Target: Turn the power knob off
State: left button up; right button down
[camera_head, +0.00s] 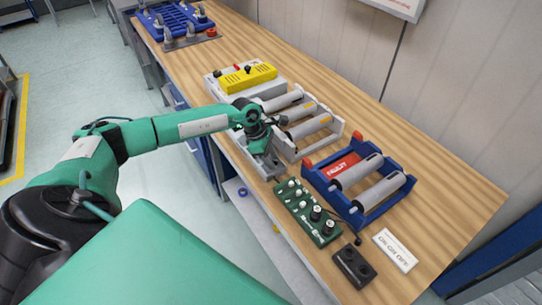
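A green control panel (308,211) lies on the wooden workbench, with several pale knobs and black knobs on it. I cannot read which knob is the power knob. A grey box with a yellow top (248,79) further back has small black and red controls, also too small to read. My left gripper (269,168) reaches in from the left, points down over the front part of a grey roller tray and is just behind the green panel, apart from its knobs. Whether its fingers are open or shut is unclear. My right gripper is out of view.
A grey tray with rollers (331,131) stands beside my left gripper. A blue tray with two rollers (398,161) and a red label is right of it. A black box (354,266) and white sign (395,250) lie near the front. The bench's right side is clear.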

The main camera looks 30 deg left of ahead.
pick_arm(q)
grip_shut()
